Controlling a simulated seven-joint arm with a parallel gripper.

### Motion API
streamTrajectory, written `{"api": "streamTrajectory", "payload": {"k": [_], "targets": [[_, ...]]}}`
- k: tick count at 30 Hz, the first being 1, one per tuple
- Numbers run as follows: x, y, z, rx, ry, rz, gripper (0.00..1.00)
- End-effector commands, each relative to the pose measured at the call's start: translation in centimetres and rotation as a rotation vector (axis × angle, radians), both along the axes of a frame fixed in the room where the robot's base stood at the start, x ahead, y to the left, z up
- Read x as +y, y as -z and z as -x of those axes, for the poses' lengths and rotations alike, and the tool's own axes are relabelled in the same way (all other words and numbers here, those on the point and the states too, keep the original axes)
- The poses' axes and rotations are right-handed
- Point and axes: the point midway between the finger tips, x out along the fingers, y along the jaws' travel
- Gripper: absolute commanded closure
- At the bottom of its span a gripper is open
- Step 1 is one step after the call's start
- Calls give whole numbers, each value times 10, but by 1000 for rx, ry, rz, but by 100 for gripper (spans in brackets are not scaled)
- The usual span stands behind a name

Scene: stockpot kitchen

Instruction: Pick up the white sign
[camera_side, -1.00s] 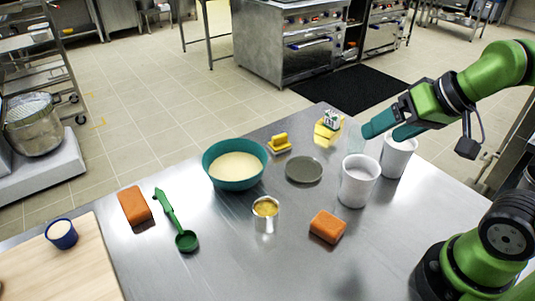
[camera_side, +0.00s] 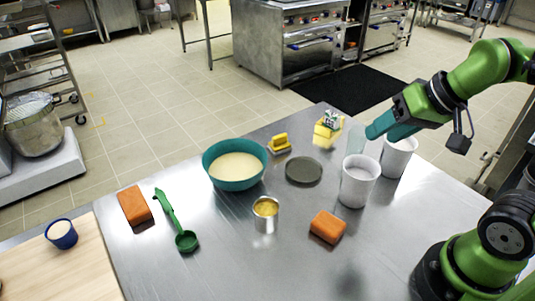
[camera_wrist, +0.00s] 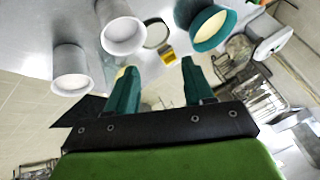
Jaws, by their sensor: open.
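I cannot make out a plain white sign for certain. A small white and dark-green piece (camera_side: 331,118) stands on a yellow block (camera_side: 325,133) at the far edge of the steel table. A pale see-through panel (camera_side: 356,140) is just right of it. A yellowish bit beside the left finger is partly hidden there.

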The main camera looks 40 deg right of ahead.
Motion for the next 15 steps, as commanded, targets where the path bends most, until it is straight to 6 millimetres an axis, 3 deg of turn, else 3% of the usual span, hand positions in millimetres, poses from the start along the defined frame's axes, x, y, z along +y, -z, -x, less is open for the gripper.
{"api": "streamTrajectory", "payload": {"k": [7,15], "targets": [[-56,10,-74,137,55,56,48],[-141,38,-163,206,-84,167,48]]}}
